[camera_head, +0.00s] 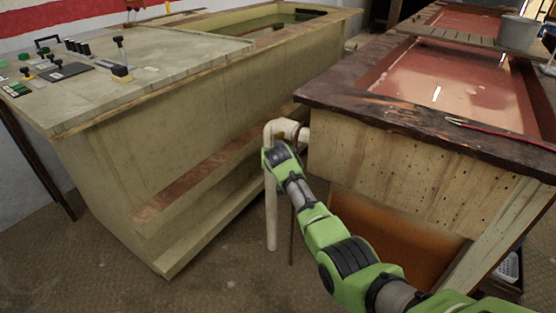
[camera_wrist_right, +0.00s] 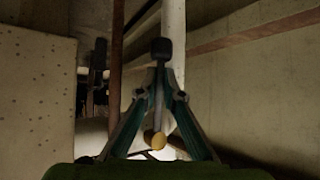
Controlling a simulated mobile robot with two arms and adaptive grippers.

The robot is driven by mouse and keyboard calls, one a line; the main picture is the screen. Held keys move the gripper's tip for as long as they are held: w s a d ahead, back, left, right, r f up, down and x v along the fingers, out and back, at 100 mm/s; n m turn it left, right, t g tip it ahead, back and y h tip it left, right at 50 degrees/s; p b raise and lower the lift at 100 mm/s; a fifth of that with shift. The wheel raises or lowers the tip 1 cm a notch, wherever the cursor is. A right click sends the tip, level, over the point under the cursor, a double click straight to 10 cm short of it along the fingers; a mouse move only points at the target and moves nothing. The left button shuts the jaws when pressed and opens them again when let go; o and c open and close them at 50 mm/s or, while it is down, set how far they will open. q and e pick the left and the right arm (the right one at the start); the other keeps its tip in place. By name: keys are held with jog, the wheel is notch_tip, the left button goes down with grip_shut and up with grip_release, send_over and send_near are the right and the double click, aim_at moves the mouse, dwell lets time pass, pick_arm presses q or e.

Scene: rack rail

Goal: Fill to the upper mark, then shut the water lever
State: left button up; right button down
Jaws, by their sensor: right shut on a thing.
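My right gripper (camera_wrist_right: 161,86) is shut on the water lever (camera_wrist_right: 161,48), a thin rod with a black end, seen between the fingers in the right wrist view. A round brass-coloured part (camera_wrist_right: 157,140) sits at the near end of the rod. In the head view my right arm reaches to the white pipe (camera_head: 271,215) at the corner of the right tank (camera_head: 400,160), and my wrist (camera_head: 283,158) hides the lever. The tank holds shallow, shiny liquid (camera_head: 440,85) over a reddish inside. I cannot make out an upper mark. My left gripper is not in view.
A wooden bench with a control panel (camera_head: 65,72) and a trough (camera_head: 265,28) stands at the left. Red-handled tongs (camera_head: 500,132) lie on the tank's rim. A grey bucket (camera_head: 517,33) stands on a slatted board (camera_head: 455,36). A narrow floor gap lies between bench and tank.

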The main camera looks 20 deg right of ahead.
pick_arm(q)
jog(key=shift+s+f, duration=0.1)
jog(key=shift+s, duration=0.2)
pick_arm(e)
jog(key=shift+s+d+g, duration=0.1)
jog(key=shift+s+g, duration=0.05)
jog(key=shift+g, duration=0.15)
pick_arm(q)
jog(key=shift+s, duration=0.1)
pick_arm(e)
jog(key=shift+f, duration=0.1)
jog(key=c, duration=2.2)
grip_release()
jog(key=shift+o, duration=0.2)
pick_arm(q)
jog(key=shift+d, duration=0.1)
pick_arm(e)
jog(key=v, duration=1.2)
